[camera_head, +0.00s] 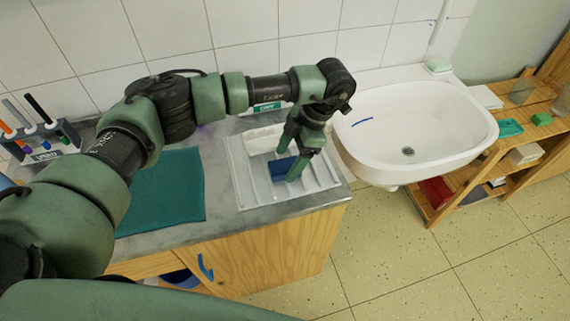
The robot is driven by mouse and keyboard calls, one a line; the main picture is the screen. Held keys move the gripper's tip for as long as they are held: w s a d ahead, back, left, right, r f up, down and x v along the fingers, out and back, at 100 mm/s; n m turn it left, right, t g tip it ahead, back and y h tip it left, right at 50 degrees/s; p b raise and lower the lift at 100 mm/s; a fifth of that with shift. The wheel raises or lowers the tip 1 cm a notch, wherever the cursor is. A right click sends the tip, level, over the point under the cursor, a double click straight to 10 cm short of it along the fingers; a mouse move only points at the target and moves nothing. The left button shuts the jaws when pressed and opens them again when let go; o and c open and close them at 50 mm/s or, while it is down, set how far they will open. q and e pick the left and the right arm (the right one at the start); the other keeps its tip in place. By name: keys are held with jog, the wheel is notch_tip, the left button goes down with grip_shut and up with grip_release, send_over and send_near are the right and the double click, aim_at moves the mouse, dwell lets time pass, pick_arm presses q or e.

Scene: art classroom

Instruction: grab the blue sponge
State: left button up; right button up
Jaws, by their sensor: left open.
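The blue sponge (281,168) lies in a white ridged drying tray (242,181) on the grey counter. My left gripper (288,164) points down over the tray, its two green fingers apart, one above and one at the near right of the sponge. The fingers hide part of the sponge, and I cannot tell whether they touch it. My right gripper is not in view.
A white sink (450,118) stands right of the tray. A teal mat (170,188) lies on the counter to the left. A marker rack (45,140) stands at the far left. A wooden shelf (470,200) with small items is at the right. White tiled wall is behind.

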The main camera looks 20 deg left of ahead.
pick_arm(q)
jog(key=shift+x, duration=1.25)
jog(key=c, duration=1.4)
